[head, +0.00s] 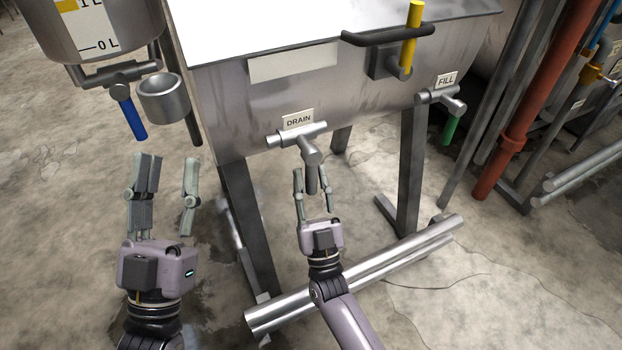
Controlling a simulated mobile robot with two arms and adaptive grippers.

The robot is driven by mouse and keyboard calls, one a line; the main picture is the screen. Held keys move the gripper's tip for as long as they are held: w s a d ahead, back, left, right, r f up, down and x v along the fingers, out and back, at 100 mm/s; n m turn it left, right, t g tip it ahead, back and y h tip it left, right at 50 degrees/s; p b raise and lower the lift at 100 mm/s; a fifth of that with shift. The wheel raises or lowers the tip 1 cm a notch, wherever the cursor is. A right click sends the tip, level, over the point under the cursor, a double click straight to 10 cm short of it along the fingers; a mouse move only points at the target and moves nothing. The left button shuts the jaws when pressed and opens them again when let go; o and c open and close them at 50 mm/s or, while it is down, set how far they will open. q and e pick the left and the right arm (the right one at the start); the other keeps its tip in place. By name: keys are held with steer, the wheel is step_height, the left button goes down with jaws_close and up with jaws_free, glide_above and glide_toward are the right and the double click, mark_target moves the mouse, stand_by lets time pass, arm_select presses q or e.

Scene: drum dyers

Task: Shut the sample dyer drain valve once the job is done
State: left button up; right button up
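The drain valve (301,137) is a metal fitting under a DRAIN label (298,119) on the front of the steel sample dyer (235,110). Its grey handle (311,178) points down from the fitting. My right gripper (311,170) is just below the valve, with its fingers apart on either side of the handle. A gap seems to show between handle and fingers; I cannot tell whether either touches. My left gripper (169,160) is open and empty over the floor, left of the dyer, below a small metal cup (164,100).
A graduated tank (85,30) with a blue valve handle (133,118) is at upper left. A yellow lever (411,40) and a green-handled FILL valve (449,130) are right of the drain. A red pipe (530,90) rises at right.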

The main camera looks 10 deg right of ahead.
steer(key=shift+o, duration=1)
steer(key=a+v, duration=0.1)
steer(key=v, duration=1.1)
steer(key=shift+d, duration=0.45)
